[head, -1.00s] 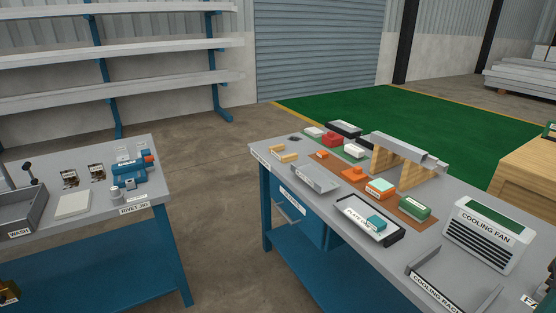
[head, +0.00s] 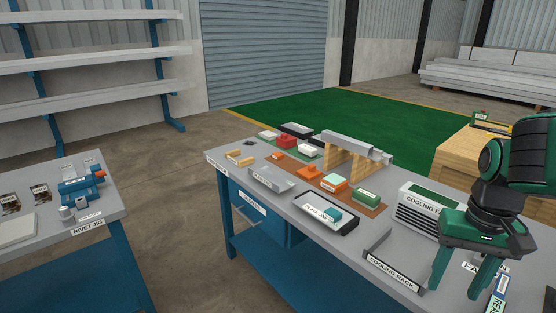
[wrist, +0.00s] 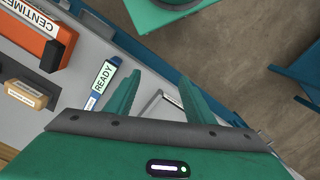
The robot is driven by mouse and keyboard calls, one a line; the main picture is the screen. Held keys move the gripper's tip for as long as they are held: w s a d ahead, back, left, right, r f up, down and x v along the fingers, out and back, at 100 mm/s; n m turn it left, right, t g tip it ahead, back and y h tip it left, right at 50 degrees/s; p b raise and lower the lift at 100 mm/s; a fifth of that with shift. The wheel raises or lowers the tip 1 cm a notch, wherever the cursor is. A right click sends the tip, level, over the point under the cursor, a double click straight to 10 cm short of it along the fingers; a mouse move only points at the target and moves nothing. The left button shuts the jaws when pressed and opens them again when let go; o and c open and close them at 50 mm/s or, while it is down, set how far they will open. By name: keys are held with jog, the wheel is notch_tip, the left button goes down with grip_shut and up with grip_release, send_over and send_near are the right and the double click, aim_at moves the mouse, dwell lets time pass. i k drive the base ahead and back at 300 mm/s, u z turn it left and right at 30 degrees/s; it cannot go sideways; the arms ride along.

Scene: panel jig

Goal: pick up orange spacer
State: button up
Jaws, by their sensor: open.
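Several small orange pieces lie on the brown mat of the workbench in the head view. I cannot tell which one is the spacer. My gripper (head: 457,288) is open and empty at the right, above the near right end of the bench, well apart from these pieces. In the wrist view my gripper (wrist: 160,80) points past the bench edge, with nothing between its fingers.
A cooling fan box (head: 424,212), a cooling rack (head: 393,273) and a tray (head: 325,213) with a teal block stand between my gripper and the orange pieces. The wrist view shows a READY tag (wrist: 104,80) and a labelled orange box (wrist: 36,28).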

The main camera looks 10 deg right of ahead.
aim_at(278, 155)
jog(key=z, duration=0.05)
jog(key=k, duration=1.05)
jog(key=u, duration=0.8)
jog(key=i, duration=1.1)
jog(key=u, duration=0.4)
jog(key=i, duration=1.15)
jog(key=z, duration=0.9)
jog(key=i, duration=1.15)
jog(key=z, duration=0.5)
